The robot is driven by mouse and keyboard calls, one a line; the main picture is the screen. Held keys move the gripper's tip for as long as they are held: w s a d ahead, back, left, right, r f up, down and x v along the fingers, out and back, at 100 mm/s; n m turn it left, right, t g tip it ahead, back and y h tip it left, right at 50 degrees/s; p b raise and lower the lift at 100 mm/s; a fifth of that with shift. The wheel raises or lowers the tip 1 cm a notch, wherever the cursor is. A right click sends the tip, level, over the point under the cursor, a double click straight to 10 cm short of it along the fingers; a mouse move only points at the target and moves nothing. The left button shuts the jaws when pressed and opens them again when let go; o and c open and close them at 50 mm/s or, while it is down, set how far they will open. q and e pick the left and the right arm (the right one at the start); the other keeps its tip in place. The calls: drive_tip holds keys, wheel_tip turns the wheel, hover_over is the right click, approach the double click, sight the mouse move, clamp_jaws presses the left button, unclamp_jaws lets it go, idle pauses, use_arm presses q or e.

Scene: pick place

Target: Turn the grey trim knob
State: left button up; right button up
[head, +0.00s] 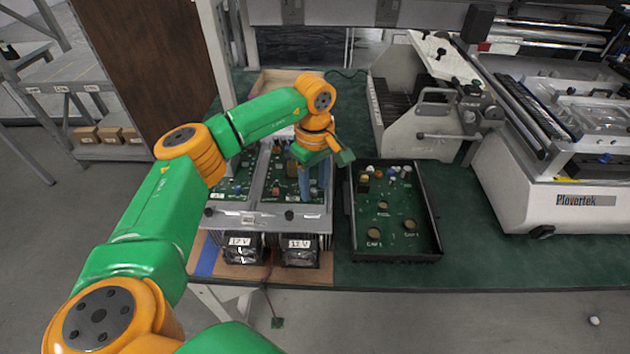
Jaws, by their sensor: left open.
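My left gripper (316,188) points down over the right-hand circuit board (285,177) of the open metal-framed unit, its fingers apart. A green part of its body sticks out to the right towards the black tray. I cannot pick out the grey trim knob for certain; it is too small to tell or hidden behind the gripper. The black tray (436,215) holds a green board (395,250) with small white, blue and yellow parts at its back and several tan round parts. My right gripper is not in view.
Two 12 V supply boxes (240,240) face the front of the unit. A grey metal frame (250,217) crosses the boards. A large white machine (540,205) stands at right. Green bench top (480,265) is clear right of the black tray. Shelves stand at left.

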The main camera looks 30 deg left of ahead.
use_arm(q)
drive_tip(key=shift+s+r, duration=0.15)
clamp_jaws()
drive_tip(key=shift+n, duration=0.3)
drive_tip(key=n+p, duration=0.1)
drive_tip(key=n, duration=0.1)
drive_tip(key=shift+n, duration=0.4)
drive_tip(key=n+p, duration=0.1)
drive_tip(key=n, duration=0.9)
drive_tip(key=shift+p, duration=0.4)
drive_tip(key=shift+n+p, duration=0.35)
drive_tip(key=shift+n, duration=1.75)
